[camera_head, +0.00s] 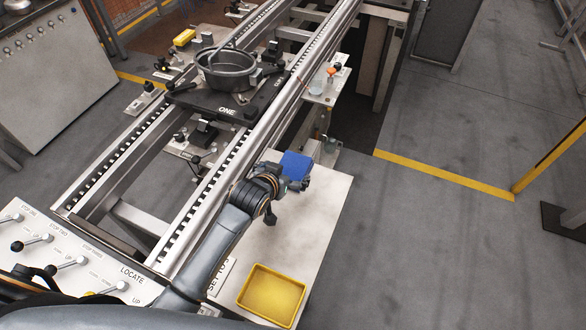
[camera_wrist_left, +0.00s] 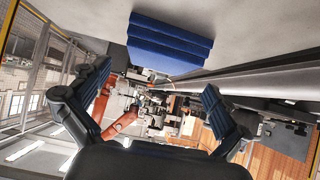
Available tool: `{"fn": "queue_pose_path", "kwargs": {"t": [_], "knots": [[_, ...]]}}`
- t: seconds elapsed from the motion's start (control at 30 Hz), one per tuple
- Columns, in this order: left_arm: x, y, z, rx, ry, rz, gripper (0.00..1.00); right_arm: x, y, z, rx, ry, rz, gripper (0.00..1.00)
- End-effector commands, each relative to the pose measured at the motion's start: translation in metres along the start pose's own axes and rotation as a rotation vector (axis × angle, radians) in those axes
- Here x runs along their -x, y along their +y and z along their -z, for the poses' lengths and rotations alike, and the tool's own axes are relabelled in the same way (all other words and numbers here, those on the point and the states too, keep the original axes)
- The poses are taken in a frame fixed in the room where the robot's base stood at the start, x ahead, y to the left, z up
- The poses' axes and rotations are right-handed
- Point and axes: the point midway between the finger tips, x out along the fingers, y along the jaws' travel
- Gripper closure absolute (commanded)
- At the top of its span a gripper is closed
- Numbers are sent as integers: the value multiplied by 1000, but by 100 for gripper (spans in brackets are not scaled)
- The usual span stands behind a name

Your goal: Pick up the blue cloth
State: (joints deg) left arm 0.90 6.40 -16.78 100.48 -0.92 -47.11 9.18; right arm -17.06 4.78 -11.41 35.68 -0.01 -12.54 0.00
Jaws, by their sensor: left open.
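The blue cloth (camera_head: 296,165) is a folded stack lying on the far end of the pale side table (camera_head: 318,211) in the head view. In the left wrist view the folded cloth (camera_wrist_left: 170,42) shows at the top centre, its layers visible. My left gripper (camera_head: 284,182) is at the near side of the cloth, low over the table. In the left wrist view its two fingers (camera_wrist_left: 158,88) are spread wide with nothing between them, and the cloth lies beyond and above them in the picture. Whether a finger touches the cloth cannot be told. My right gripper is not in view.
A yellow tray (camera_head: 243,297) sits at the near end of the table. A conveyor rail (camera_head: 226,146) runs along the table's left side, carrying a dark pallet with a round pan (camera_head: 226,70). A small bracket shelf (camera_head: 327,90) stands beyond the cloth. Floor to the right is free.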

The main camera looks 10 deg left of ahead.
Motion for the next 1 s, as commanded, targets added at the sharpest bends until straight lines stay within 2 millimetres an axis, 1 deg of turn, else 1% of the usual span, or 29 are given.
{"fn": "queue_pose_path", "kwargs": {"t": [0.17,0.3,0.43,0.57,0.77,0.8,0.87,0.9,0.97,1.0], "knots": [[-13,1,2,0,-1,0,0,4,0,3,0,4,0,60],[-31,2,4,0,-1,0,0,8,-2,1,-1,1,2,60],[-46,2,3,0,0,0,0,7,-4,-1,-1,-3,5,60],[-52,2,3,0,0,0,0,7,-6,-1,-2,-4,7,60],[-52,2,2,0,0,0,0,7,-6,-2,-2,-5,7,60],[-52,2,2,0,0,0,2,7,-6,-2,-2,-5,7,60],[-52,2,2,0,0,0,14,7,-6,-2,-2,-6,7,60],[-52,2,2,0,0,0,22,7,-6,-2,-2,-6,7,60],[-52,2,2,0,0,0,35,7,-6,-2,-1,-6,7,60],[-52,2,2,0,0,0,43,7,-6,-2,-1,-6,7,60]]}}
